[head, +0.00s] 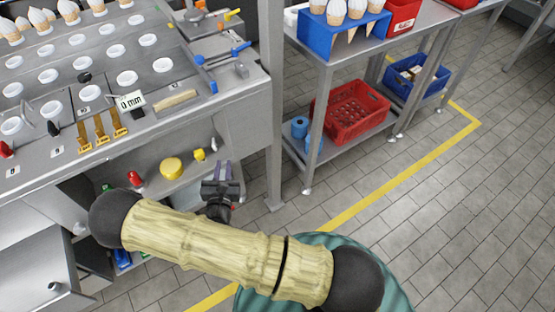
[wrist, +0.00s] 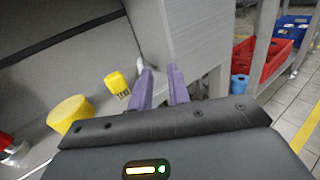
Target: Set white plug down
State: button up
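My gripper (head: 222,172) is in front of the lower shelf of the metal workbench. In the wrist view its two purple fingers (wrist: 162,86) stand apart, with only grey metal visible between them. A small white object (wrist: 140,66), perhaps the white plug, shows just beyond the left finger, which partly hides it. It looks upright on the shelf, apart from the gap between the fingers. In the head view a small pale thing (head: 214,143) shows behind the gripper at the same place.
On the shelf, a yellow block (wrist: 117,84), a yellow round piece (wrist: 70,113) and a red-topped piece (wrist: 12,147) stand left of my gripper. A bench side panel (wrist: 200,45) is close on the right. A rack with a red crate (head: 350,112) stands further right.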

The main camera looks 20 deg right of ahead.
jog(key=s+d+r+m+g+h, duration=0.3)
jog(key=d+r+m+g+h, duration=0.1)
jog(key=d+m+g, duration=0.3)
jog(key=s+d+r+m+g+h, duration=0.3)
jog(key=s+d+m+g+h, duration=0.15)
jog(key=d+m, duration=0.4)
jog(key=s+d+r+m+g+y, duration=0.3)
jog(key=s+d+m+g+y, duration=0.15)
jog(key=s+m+g, duration=0.25)
jog(key=s+a+r+m+t+y, duration=0.1)
jog(key=a+r+m+t+y, duration=0.2)
jog(key=r+m+y, duration=0.5)
jog(key=shift+a+r+m+t+y, duration=0.35)
jog(key=shift+a+r+m, duration=0.15)
jog(key=shift+m, duration=0.45)
